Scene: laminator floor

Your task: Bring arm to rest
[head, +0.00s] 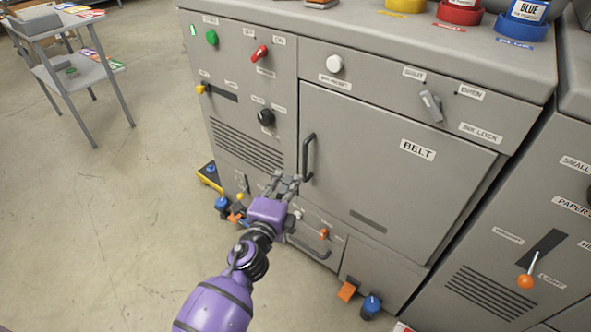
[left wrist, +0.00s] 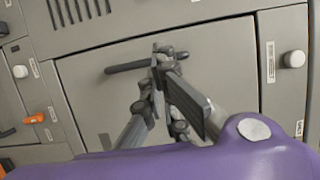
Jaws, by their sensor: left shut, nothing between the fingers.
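My left gripper (head: 285,181), on a purple arm, is in front of the grey machine (head: 250,90), just below the lower end of the black door handle (head: 308,157). Its fingers are shut and empty. In the left wrist view the closed fingers (left wrist: 160,55) overlap the end of the handle (left wrist: 135,66) in the picture; I cannot tell whether they touch it. The BELT door (head: 390,170) looks closed. My right gripper is not in view.
A lower drawer handle (head: 308,249) and orange and blue feet or pedals (head: 370,306) are near the floor. A second machine (head: 530,230) with an orange-knobbed lever stands at right. A grey cart (head: 75,75) stands at left. Open floor (head: 100,210) lies left of the machine.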

